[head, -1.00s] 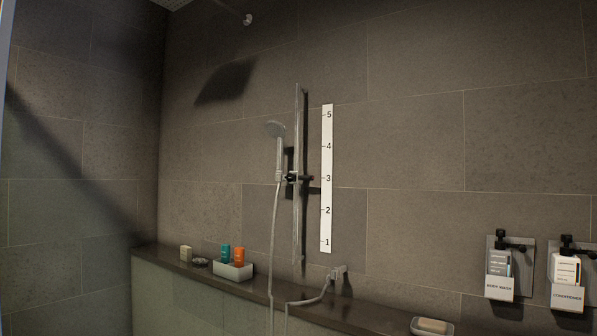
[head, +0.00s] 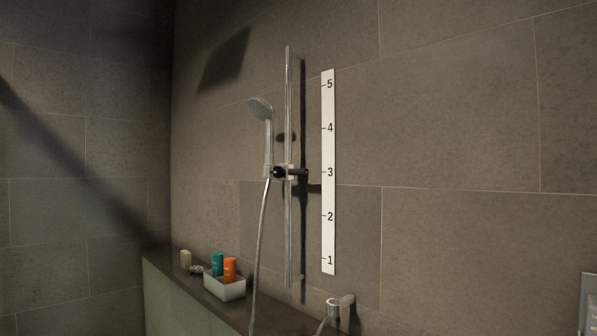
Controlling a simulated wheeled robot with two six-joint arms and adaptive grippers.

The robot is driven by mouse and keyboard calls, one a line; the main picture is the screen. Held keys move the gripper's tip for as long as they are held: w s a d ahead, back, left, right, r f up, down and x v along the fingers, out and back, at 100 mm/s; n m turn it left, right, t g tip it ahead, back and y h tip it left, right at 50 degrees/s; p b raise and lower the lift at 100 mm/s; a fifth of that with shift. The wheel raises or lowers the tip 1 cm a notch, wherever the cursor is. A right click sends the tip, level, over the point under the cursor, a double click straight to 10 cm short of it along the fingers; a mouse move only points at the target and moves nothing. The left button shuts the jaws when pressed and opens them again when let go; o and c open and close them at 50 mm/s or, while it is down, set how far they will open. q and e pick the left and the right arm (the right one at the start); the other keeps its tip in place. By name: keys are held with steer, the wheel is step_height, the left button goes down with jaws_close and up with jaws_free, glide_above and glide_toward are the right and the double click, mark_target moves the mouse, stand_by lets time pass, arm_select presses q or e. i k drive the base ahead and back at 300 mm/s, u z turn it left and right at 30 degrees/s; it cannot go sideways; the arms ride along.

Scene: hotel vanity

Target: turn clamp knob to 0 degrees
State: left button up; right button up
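The clamp knob (head: 298,172) is a dark cylinder with a reddish end. It sits on the slider clamp (head: 279,173) on the vertical rail (head: 288,220), level with mark 3 of the white scale strip (head: 328,200). The knob points to the right; its exact angle is too small to read. The hand shower (head: 266,135) rests upright in the clamp, with its hose (head: 260,250) hanging below. Neither of my grippers shows in the head view.
A ledge (head: 190,285) runs along the wall below the rail. A white tray (head: 225,288) on it holds a teal bottle (head: 218,264) and an orange bottle (head: 230,269). A wall outlet fitting (head: 340,305) juts out at the bottom. A dispenser (head: 589,305) shows at the right edge.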

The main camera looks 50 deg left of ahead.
mark_target(278, 172)
steer(key=u, duration=2.35)
steer(key=i, duration=1.25)
steer(key=u, duration=0.3)
steer(key=k, duration=0.9)
steer(key=z, duration=1.75)
